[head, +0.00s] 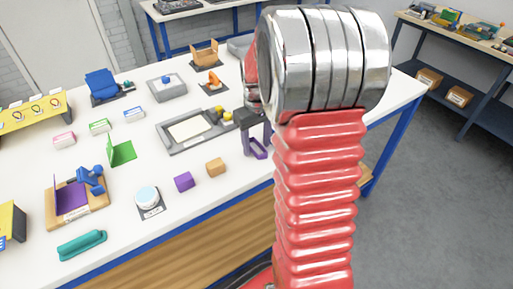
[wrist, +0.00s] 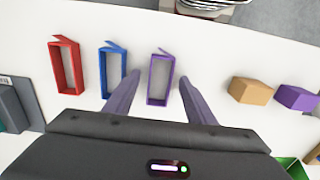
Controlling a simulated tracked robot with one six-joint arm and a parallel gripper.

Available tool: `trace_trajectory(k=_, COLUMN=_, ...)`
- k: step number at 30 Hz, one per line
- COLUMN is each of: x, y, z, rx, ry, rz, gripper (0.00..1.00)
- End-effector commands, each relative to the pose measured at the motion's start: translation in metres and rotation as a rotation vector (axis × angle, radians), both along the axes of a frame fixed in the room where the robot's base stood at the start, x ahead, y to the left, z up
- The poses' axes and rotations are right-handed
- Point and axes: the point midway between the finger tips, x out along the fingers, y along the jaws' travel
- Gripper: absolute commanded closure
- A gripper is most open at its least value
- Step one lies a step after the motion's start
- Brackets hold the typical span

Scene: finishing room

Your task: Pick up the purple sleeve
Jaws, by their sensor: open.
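The purple sleeve (wrist: 158,101) is an open rectangular frame with a slanted flap at its far end. It rests on the white table and also shows in the head view (head: 260,152), partly hidden by my fingers. My gripper (wrist: 158,80) is open, with one finger to the left and one to the right of the purple sleeve and a gap on each side. In the head view my gripper (head: 256,138) points down over the sleeve near the table's front edge.
A blue sleeve (wrist: 103,85) stands just left of my left finger, with a red sleeve (wrist: 67,80) beyond it. An orange block (wrist: 250,90) and a purple block (wrist: 296,97) lie to the right. A grey tray (head: 168,145) sits behind the blocks.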

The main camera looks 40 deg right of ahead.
Motion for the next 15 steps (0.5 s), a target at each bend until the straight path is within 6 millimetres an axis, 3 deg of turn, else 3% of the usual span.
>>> trace_trajectory(k=15, x=0.0003, y=0.0003, z=0.0003, rx=0.000, ry=-0.001, rz=0.001, gripper=0.51)
